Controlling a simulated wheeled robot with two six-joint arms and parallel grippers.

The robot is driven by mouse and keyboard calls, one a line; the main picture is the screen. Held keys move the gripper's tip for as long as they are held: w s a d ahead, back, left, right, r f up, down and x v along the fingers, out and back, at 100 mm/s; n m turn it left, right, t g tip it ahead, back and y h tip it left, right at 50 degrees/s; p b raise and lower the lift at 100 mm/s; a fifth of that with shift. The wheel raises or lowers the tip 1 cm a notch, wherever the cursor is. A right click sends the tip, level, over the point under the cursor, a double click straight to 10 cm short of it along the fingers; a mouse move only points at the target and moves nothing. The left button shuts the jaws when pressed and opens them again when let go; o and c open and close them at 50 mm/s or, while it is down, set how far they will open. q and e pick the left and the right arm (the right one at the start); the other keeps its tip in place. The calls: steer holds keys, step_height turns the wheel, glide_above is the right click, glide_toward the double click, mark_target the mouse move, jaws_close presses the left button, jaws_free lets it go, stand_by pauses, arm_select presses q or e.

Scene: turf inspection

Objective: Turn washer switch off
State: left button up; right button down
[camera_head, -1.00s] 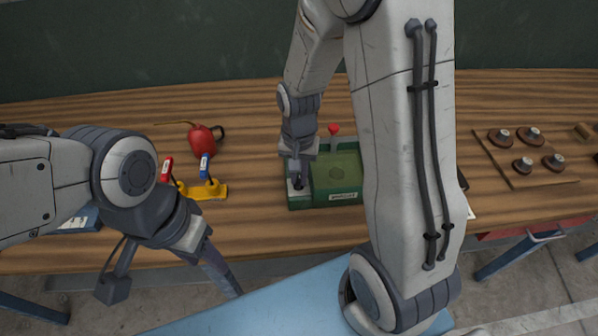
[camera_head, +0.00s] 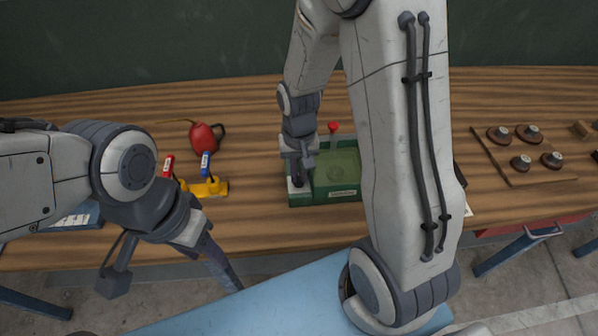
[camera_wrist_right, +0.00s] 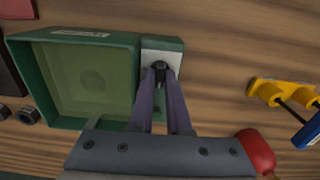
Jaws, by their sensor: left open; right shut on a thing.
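The washer is a green box (camera_head: 345,193) with a pale green basin on the wooden bench, in the middle of the head view. It fills the left of the right wrist view (camera_wrist_right: 40,100). The switch (camera_wrist_right: 160,68) is a dark lever on a light plate (camera_wrist_right: 172,57) at the side of the basin. My right gripper (camera_head: 297,182) reaches down onto that plate. In the right wrist view its fingertips (camera_wrist_right: 161,74) are closed around the dark switch. My left gripper (camera_head: 232,280) is open and empty, low at the bench's front edge, away from the washer.
A red-knobbed part (camera_head: 333,127) stands at the washer's back. A wooden board (camera_head: 515,165) with several round knobs lies to the right. Bare bench lies between holder and washer.

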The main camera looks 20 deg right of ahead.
mark_target(298, 178)
steer(key=c, duration=0.9)
jaws_free()
step_height(298, 178, up, 10)
steer(key=shift+r, duration=0.25)
steer(key=shift+a, duration=0.1)
steer(key=s+a+r+n, duration=0.1)
steer(key=s+a+n, duration=0.2)
steer(key=s, duration=0.3)
steer(key=s+a+n, duration=0.4)
steer(key=s+a, duration=0.1)
steer(key=s, duration=0.1)
steer(key=s+a+r+n+y, duration=0.1)
steer(key=s+a+n, duration=0.2)
steer(key=s+a, duration=0.2)
steer(key=shift+s+r, duration=0.35)
steer(key=shift+s, duration=0.15)
